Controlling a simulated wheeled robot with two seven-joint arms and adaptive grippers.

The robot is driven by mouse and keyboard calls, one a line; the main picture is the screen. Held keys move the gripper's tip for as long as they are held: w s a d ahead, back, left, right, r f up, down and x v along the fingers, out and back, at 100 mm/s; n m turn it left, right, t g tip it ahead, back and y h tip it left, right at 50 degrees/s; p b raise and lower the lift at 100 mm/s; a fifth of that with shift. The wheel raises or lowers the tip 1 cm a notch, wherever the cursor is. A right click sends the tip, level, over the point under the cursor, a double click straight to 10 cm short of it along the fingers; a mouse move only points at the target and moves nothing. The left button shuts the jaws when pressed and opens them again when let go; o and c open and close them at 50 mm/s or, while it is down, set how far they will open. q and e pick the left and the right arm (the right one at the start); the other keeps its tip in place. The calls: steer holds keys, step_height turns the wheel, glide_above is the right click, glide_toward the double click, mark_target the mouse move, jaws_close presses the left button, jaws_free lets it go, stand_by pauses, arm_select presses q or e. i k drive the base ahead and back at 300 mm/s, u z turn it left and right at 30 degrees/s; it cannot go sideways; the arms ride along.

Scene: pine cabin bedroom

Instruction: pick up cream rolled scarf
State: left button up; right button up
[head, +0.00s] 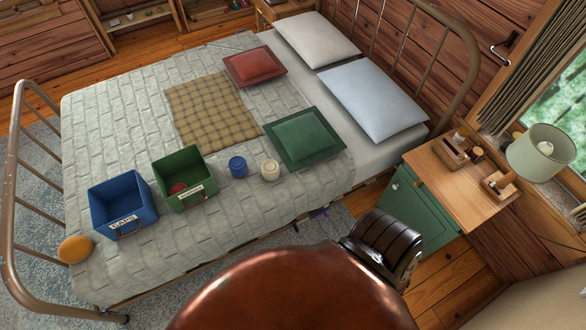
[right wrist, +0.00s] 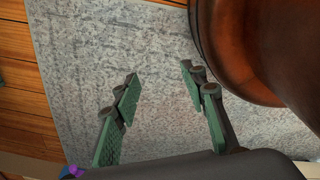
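The cream rolled scarf (head: 270,170) sits upright on the grey quilted bed, just right of a blue rolled item (head: 238,167). No gripper touches it. My right gripper (right wrist: 158,75) shows in the right wrist view, its green-padded fingers apart with nothing between them. It is above a grey rug, and the cream scarf is not in that view. In the head view, a large brown link of my arm and a black ribbed part fill the bottom centre, and no fingertips show. My left gripper is not in view.
A green bin (head: 184,180) with a red item inside and a blue bin (head: 122,205) labelled CAPS stand left of the scarf. A green cushion (head: 301,137) lies to its right. An orange round item (head: 75,249) sits near the bed's corner. A green nightstand (head: 418,205) stands right.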

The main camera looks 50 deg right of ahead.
mark_target(270, 167)
steer(key=u, duration=1.75)
steer(key=i, duration=1.1)
steer(key=z, duration=2.4)
steer(key=i, duration=0.75)
steer(key=z, duration=0.55)
